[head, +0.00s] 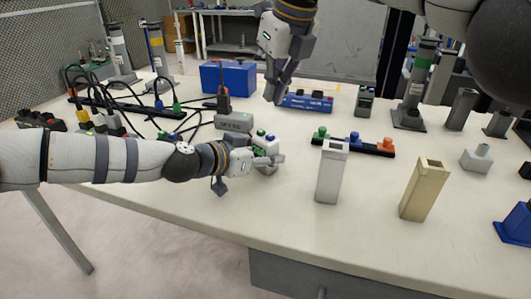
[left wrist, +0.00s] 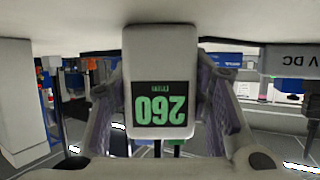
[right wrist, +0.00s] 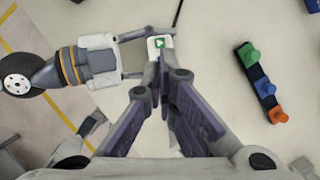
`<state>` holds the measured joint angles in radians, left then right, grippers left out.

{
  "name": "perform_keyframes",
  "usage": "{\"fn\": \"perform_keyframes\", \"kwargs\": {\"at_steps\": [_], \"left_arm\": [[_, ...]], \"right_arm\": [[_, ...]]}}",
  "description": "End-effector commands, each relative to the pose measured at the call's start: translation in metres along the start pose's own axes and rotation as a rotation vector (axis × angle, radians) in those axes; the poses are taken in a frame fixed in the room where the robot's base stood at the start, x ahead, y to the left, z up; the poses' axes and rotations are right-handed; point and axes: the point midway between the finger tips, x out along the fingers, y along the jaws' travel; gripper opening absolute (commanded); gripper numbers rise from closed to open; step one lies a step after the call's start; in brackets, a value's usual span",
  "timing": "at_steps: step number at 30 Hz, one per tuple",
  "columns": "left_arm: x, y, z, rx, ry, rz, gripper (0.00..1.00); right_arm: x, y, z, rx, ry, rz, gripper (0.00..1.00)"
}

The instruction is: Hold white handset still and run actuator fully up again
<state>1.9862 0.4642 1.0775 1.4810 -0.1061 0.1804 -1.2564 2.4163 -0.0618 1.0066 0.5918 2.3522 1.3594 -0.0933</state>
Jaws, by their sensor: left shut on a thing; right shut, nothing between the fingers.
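The white handset (head: 266,146) stands near the middle of the table, with a green and a blue button on top. My left gripper (head: 272,163) is shut around its body. My right gripper (head: 273,93) is shut and empty, above and behind the handset. In the right wrist view, the handset's green button (right wrist: 160,43) shows just beyond my right fingertips. Tall grey actuators with coloured bands stand at back left (head: 161,55) and right (head: 415,85); I cannot tell which one the handset drives.
A grey control box (head: 234,121) stands just behind the handset. Black cables and a power strip (head: 125,106) fill the left. A strip with green, blue and orange buttons (head: 354,146), a white holder (head: 331,172) and a beige holder (head: 424,188) stand right. The front edge is clear.

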Motion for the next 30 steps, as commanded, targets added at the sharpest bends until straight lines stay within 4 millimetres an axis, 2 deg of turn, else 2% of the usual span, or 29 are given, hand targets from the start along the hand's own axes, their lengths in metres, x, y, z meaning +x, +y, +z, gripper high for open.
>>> {"fn": "perform_keyframes", "kwargs": {"at_steps": [8,12,15,18,30], "left_arm": [[0.000,0.000,0.001,-0.001,-0.001,0.000,0.13],[0.000,0.000,0.001,-0.001,-0.001,0.000,0.13],[0.000,0.000,0.001,-0.001,-0.001,0.000,0.13],[0.000,0.000,0.001,0.000,-0.001,0.000,0.13],[0.000,0.000,0.001,-0.001,-0.001,0.000,0.13]], "right_arm": [[0.002,-0.002,0.002,0.033,-0.020,0.009,0.00],[0.008,-0.011,0.019,0.299,-0.181,0.103,0.00],[0.003,-0.011,0.034,0.485,-0.297,0.198,0.00],[-0.005,-0.011,0.043,0.594,-0.364,0.265,0.00],[-0.003,-0.011,0.044,0.621,-0.379,0.281,0.00]]}}
